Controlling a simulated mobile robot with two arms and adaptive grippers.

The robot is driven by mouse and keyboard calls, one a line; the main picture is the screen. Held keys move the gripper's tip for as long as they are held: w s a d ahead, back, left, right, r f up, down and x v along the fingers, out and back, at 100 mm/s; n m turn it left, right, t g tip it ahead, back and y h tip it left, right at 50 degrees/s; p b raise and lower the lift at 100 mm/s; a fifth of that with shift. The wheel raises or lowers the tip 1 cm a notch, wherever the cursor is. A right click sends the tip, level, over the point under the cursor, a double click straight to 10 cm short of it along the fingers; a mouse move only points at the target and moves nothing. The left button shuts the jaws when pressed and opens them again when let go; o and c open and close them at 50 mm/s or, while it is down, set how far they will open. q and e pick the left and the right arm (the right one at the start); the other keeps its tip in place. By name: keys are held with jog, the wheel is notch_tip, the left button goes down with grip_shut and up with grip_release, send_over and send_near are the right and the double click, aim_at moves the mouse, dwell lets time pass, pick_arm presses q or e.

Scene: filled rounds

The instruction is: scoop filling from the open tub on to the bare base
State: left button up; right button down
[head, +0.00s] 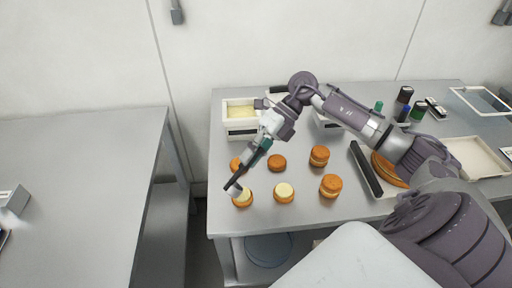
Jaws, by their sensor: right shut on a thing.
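The open tub (240,131), white with pale yellow filling, stands at the back left of the table. My right gripper (263,146) is shut on a dark scoop (238,180), which points down and left over the front-left rounds. A round with pale filling on top (243,201) is under the scoop's end; I cannot tell whether they touch. Another filled round (284,194) is to its right. A bare brown round (277,163) lies behind them, and another brown round (235,164) is partly hidden by the scoop. My left gripper is not in view.
Two stacked rounds (319,156) (330,187) stand to the right. A second tub (327,124) is partly hidden behind my right arm. A dark bar (365,169), brown rounds (388,169) and bottles (403,97) are further right. A gap separates the left counter (75,180).

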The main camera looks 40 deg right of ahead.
jog(key=a+r+h+p, duration=0.1)
jog(key=a+h+p, duration=0.1)
jog(key=p, duration=0.1)
jog(key=a+r+h+p, duration=0.1)
jog(key=a+h+p, duration=0.2)
jog(key=a+r+h+p, duration=0.2)
jog(key=h+p, duration=0.1)
jog(key=p, duration=0.1)
jog(key=shift+w+a, duration=0.15)
jog(key=shift+a, duration=0.2)
jog(key=shift+a+r+h, duration=0.1)
jog(key=shift+a+h, duration=0.35)
jog(key=shift+h, duration=0.55)
